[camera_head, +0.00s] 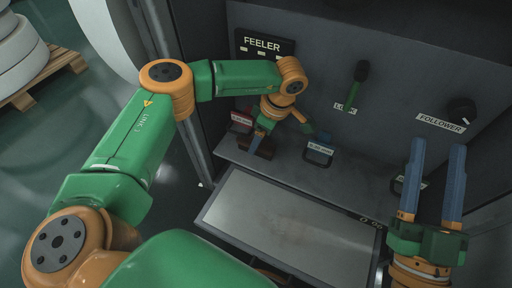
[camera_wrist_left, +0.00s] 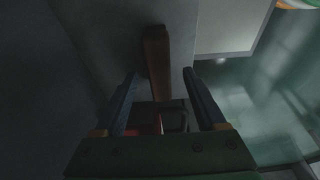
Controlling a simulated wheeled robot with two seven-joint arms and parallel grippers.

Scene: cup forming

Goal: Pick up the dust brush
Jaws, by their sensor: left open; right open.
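The dust brush shows in the left wrist view as a long brown wooden bar (camera_wrist_left: 157,62). In the head view it looks like the small brown piece (camera_head: 263,147) on the grey ledge, partly covered by my left gripper. My left gripper (camera_wrist_left: 160,74) is open, its two blue fingers on either side of the brush's near part. I cannot tell whether they touch it. My right gripper (camera_head: 436,145) is open and empty at the right, fingers pointing up in the picture, away from the brush.
The grey ledge (camera_head: 350,182) also carries a red-labelled item (camera_head: 241,120) and a blue-labelled item (camera_head: 319,152) beside the brush. A pale panel (camera_head: 290,228) lies in front. The back wall has a FEELER panel (camera_head: 264,45), a LOCK lever (camera_head: 357,85) and a FOLLOWER knob (camera_head: 461,110).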

